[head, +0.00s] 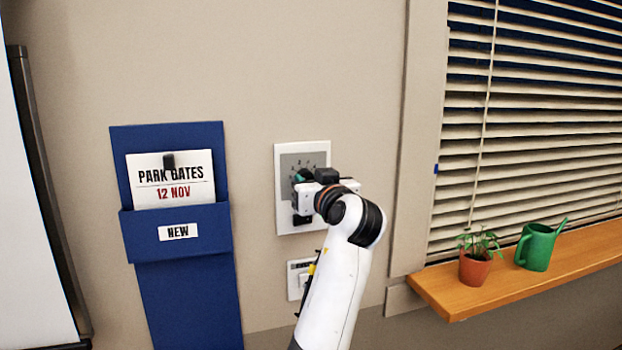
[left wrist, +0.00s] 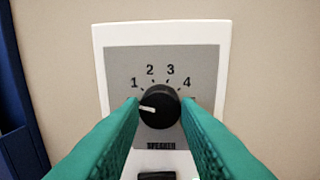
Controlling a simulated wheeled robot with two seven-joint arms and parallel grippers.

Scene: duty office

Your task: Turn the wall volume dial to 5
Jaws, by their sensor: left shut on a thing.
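The volume dial (left wrist: 160,106) is a round black knob on a grey plate (left wrist: 117,62) with a white frame, labelled SPEAKER. Its white pointer line points left, below the number 1. The numbers 1 to 4 show around its top; a mark at the right is mostly hidden by a finger. My left gripper (left wrist: 162,104) has its green fingers on both sides of the knob and is shut on it. In the head view the wall plate (head: 318,151) is partly covered by my left gripper (head: 299,177), which hides the dial. My right gripper is not in view.
A blue wall pocket (head: 175,245) with a card (head: 172,198) hangs left of the plate. A small white wall fitting (head: 294,280) is below it. At the right, a wooden sill (head: 510,285) holds a potted plant (head: 474,266) and a green watering can (head: 536,249).

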